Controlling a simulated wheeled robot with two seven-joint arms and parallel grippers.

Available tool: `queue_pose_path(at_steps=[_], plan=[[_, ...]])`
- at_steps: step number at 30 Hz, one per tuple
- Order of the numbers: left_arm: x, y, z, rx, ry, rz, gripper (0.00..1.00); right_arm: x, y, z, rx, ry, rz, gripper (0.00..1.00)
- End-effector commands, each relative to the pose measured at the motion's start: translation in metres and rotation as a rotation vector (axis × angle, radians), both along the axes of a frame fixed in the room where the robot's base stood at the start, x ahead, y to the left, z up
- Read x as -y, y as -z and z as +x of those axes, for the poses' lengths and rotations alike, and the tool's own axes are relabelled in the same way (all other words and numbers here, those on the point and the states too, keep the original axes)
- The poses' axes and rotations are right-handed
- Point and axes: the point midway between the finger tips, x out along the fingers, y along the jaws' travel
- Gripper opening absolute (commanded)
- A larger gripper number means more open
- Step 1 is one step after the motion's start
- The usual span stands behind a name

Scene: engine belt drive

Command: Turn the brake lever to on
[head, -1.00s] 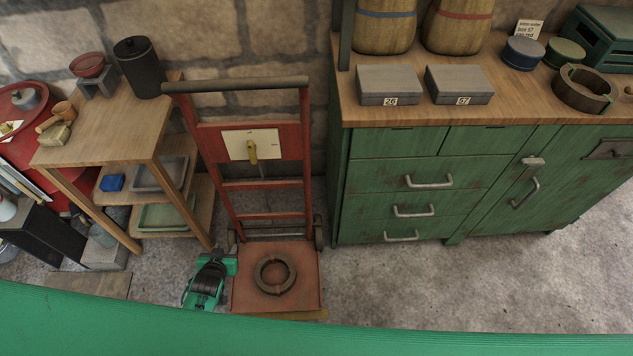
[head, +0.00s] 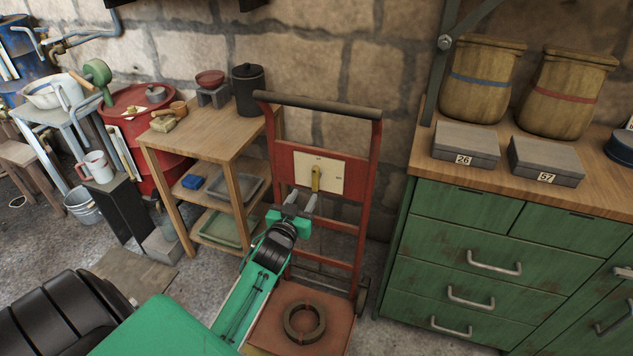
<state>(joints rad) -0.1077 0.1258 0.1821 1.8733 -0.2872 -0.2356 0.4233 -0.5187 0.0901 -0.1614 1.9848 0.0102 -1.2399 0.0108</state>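The brake lever (head: 316,178) is a small yellow lever on a pale plate (head: 331,173). The plate is fixed to the red hand truck (head: 376,195), high between its side rails. The lever stands about upright in the picture; the plate's marks are too small to read. My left gripper (head: 301,199) points up toward the plate from below. Its two grey fingers are apart with nothing between them, and their tips appear just under the lever, not on it. The depth gap to the lever is hard to judge. My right gripper is out of view.
A wooden shelf table (head: 207,140) stands close on the left. A green cabinet (head: 452,240) stands on the right. A stone wall (head: 330,60) is behind.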

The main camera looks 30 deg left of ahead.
Motion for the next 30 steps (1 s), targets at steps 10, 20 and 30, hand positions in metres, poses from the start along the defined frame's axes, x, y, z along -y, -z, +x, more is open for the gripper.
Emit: queue_pose_path(at_steps=[10,20,30], plan=[[-0.014,0.000,0.059,0.000,0.000,0.002,0.40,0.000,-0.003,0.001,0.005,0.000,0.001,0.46],[-0.021,0.001,0.086,-0.002,0.000,0.001,0.40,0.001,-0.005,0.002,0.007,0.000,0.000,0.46],[-0.021,0.001,0.088,-0.002,0.000,0.001,0.34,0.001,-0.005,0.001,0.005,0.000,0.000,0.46]])
